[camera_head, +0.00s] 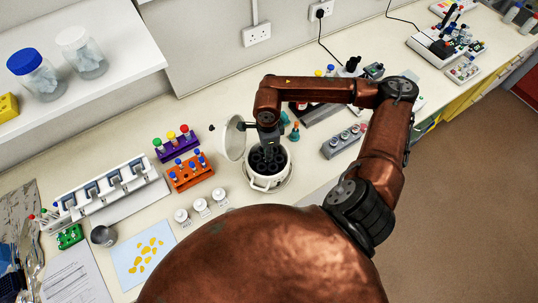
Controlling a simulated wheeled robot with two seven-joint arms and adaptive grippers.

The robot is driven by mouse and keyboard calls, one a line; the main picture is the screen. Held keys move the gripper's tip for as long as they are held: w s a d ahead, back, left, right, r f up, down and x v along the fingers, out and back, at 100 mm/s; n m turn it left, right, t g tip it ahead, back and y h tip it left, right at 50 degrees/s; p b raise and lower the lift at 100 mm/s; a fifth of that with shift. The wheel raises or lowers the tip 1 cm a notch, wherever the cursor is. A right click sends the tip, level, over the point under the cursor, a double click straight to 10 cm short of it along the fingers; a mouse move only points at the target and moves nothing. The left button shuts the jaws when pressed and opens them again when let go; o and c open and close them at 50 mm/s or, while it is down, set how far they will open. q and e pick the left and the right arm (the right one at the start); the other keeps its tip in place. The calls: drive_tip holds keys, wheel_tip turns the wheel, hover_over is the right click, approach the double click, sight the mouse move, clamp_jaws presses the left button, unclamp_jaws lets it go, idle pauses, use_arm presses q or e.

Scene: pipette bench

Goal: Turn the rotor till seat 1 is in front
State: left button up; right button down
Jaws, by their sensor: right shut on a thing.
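The white centrifuge (268,183) stands on the bench with its round lid (233,138) open at its left. Its dark rotor (268,162) shows inside the bowl, with several round seats. My right gripper (269,146) points down into the bowl from above and is shut at the rotor. The fingertips and what they grip are partly hidden by the gripper itself. The seat numbers are too small to read, so I cannot tell which seat is in front. My left gripper is not in view.
A purple rack (177,149) and an orange rack (190,174) with capped tubes stand left of the centrifuge. Several white-capped jars (200,205) stand in front of them. A grey rack (343,142) is to the right. A shelf (95,50) overhangs at upper left.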

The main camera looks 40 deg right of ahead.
idle(0.3)
drive_tip(key=c, duration=1.9)
unclamp_jaws()
wheel_tip(320, 180, up, 12)
